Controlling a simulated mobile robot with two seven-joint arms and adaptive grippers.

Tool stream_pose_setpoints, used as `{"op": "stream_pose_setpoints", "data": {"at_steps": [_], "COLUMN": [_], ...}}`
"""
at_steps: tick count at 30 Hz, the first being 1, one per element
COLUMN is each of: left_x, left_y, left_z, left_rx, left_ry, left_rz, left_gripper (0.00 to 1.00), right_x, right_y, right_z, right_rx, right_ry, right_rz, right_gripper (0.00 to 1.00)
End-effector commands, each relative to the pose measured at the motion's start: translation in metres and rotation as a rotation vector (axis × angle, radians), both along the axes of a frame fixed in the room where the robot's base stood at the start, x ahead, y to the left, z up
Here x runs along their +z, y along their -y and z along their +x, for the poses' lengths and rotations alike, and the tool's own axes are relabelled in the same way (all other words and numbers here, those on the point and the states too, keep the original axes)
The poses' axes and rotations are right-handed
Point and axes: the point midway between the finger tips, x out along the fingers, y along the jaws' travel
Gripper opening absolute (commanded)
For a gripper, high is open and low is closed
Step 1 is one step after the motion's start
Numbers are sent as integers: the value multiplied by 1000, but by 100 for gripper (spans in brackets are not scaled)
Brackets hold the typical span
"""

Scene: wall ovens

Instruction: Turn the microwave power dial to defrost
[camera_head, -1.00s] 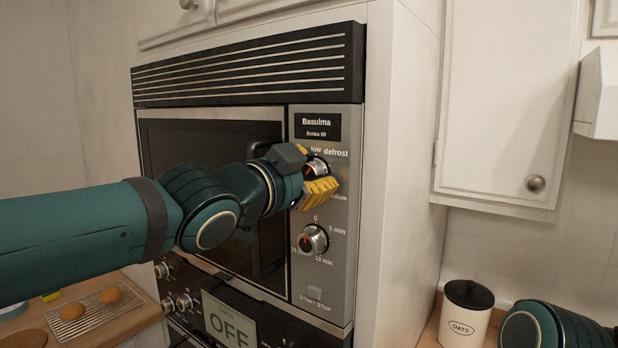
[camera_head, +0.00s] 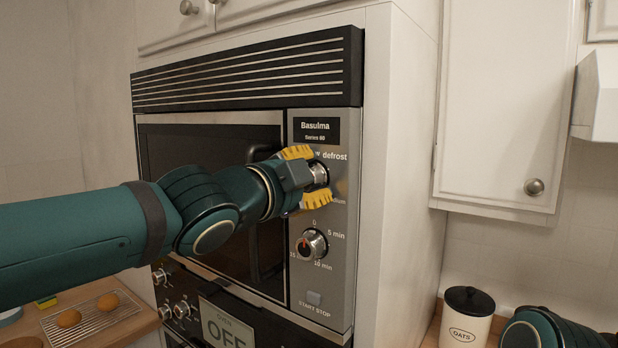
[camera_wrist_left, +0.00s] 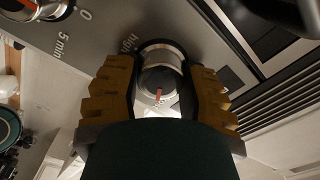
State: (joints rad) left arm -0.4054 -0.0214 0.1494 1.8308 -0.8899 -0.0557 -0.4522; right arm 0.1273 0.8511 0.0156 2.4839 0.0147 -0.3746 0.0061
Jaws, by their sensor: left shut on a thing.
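The microwave (camera_head: 350,180) is built into the wall, with its control panel on the right side of its front. The power dial (camera_head: 319,174) is the upper silver knob, near the printed words "low" and "defrost". My left gripper (camera_head: 316,178) is at the dial, its yellow fingers above and below it. In the left wrist view the dial (camera_wrist_left: 160,76) sits between the two fingers (camera_wrist_left: 162,90), its red mark pointing toward the bottom of that picture. The gripper is shut on the dial. My right gripper is not in view; only part of my right arm shows at the lower right.
The lower timer dial (camera_head: 311,244) and the start/stop button (camera_head: 314,298) are below on the same panel. An oats canister (camera_head: 466,318) stands at the lower right. A rack with buns (camera_head: 92,317) lies at the lower left.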

Motion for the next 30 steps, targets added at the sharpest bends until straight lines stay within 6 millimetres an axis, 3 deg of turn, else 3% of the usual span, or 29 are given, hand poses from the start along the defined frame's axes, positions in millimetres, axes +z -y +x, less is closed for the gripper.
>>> {"op": "stream_pose_setpoints", "data": {"at_steps": [6, 7, 9, 22, 30], "left_x": [3, 3, 2, 1, 2], "left_y": [0, 0, 0, -2, -16], "left_z": [0, 0, 0, -3, -24], "left_rx": [-1, -1, -1, -1, -1], "left_ry": [5, 5, 4, 2, 4], "left_rz": [-4, -4, -3, 0, -1], "left_gripper": [8, 56, 80, 80, 80], "right_x": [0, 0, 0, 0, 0], "right_y": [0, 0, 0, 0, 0], "right_z": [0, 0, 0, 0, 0], "right_rx": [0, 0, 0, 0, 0], "right_ry": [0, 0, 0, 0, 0], "right_rz": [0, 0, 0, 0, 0], "right_gripper": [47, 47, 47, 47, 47]}}
